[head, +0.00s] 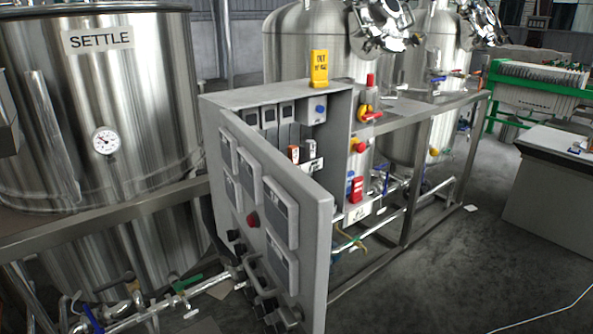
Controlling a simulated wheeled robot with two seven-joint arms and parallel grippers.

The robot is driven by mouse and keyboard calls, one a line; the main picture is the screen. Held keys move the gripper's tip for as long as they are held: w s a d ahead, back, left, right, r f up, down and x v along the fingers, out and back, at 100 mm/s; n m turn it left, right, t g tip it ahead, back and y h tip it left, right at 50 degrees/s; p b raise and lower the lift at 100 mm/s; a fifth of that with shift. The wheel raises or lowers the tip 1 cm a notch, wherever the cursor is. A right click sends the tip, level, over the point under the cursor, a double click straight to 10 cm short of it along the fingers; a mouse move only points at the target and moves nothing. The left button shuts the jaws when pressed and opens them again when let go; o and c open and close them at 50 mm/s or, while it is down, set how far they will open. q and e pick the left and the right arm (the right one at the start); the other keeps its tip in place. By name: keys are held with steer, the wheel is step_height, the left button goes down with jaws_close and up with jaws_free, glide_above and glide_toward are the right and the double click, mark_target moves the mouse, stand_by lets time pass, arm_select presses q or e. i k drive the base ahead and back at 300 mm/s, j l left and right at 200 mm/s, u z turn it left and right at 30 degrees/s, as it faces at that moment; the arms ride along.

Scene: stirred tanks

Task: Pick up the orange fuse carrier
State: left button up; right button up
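A small orange fuse carrier (293,153) sits upright inside the open grey electrical cabinet (270,95), near the middle of its interior. A grey-and-dark piece (310,147) stands just right of it, and a white label plate (311,165) is below. The open cabinet door (276,215) stands in front and to the left, and the lower part of the interior is partly hidden behind it. Neither of my grippers is in view.
A yellow tag block (319,69) stands on the cabinet top. A red-and-yellow switch (368,111) and a red lockout piece (357,189) are on its right side. The SETTLE tank (95,110) is left.

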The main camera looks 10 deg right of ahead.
mark_target(293, 149)
steer(key=u, duration=2.35)
steer(key=k+l, duration=0.15)
steer(key=l, duration=0.2)
steer(key=k+l, duration=0.15)
steer(key=l, duration=0.15)
